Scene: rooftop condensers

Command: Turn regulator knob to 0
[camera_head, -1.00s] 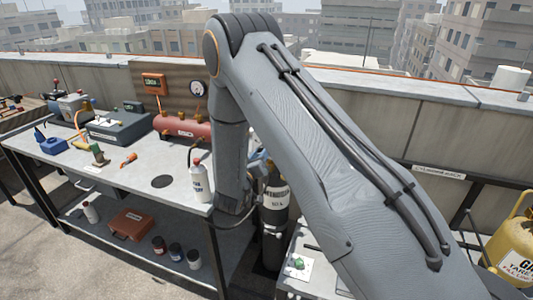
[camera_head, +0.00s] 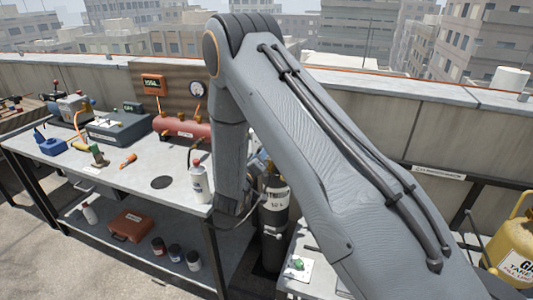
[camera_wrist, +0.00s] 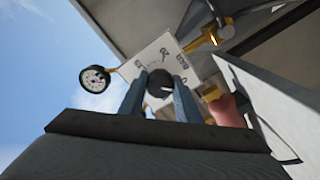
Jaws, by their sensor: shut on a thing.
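A round pressure gauge (camera_wrist: 95,79) with a white face stands left of the plate. The knob's pointer cannot be made out. In the head view my arm hides the gripper and the knob; a dark gas cylinder (camera_head: 273,225) shows behind the arm.
A workbench (camera_head: 130,185) on the left bears a red tank (camera_head: 181,128), a white bottle (camera_head: 198,183) and other tools. A yellow cylinder (camera_head: 515,250) stands at the far right. Brass fittings (camera_wrist: 205,38) lie close to the plate in the wrist view.

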